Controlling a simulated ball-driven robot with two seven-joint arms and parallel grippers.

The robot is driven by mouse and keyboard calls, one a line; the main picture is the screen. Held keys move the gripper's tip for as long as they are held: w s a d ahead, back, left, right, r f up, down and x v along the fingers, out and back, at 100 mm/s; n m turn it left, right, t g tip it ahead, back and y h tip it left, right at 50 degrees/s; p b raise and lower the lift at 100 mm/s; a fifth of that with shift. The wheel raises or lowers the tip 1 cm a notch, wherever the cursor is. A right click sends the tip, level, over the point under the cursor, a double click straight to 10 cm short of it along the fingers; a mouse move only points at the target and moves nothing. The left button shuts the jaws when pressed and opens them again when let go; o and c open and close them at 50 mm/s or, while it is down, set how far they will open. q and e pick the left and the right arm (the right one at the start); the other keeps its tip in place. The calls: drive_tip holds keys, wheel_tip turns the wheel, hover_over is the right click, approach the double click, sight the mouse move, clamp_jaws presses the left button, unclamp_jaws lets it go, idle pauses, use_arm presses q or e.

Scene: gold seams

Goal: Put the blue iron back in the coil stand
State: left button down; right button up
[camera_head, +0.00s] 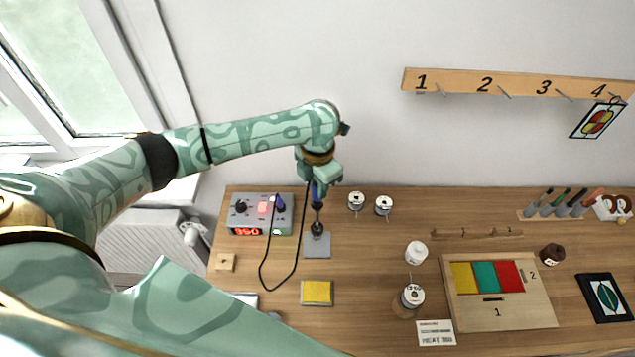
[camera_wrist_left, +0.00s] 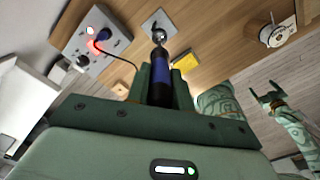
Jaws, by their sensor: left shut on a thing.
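My left gripper (camera_head: 319,184) is shut on the blue iron (camera_head: 316,194) by its handle. The iron hangs about upright, tip down, over the coil stand, a grey plate (camera_head: 317,248) with a dark coil. I cannot tell whether its tip is inside the coil. In the left wrist view the blue handle (camera_wrist_left: 160,78) sits between the left fingers and points at the stand's plate (camera_wrist_left: 149,24). My right gripper (camera_wrist_left: 266,97) shows open and empty at the right of the left wrist view; the head view does not show it.
The iron's black cable (camera_head: 264,268) loops from the grey control station (camera_head: 250,230), left of the stand. A yellow sponge (camera_head: 317,292) lies in front. Solder spools (camera_head: 356,200) stand to the right. A wooden board (camera_head: 510,312) with coloured panels lies further right.

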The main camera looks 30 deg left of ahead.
sight(318, 205)
use_arm(q)
drive_tip(key=shift+p, duration=0.4)
idle(0.5)
drive_tip(key=shift+f, duration=0.6)
idle(0.5)
idle(0.7)
drive_tip(key=shift+f+b, duration=0.95)
drive_tip(key=shift+f, duration=0.8)
drive_tip(key=shift+p, duration=0.3)
idle(0.5)
drive_tip(key=shift+f+b, duration=1.15)
drive_tip(key=shift+f, duration=0.6)
idle(1.0)
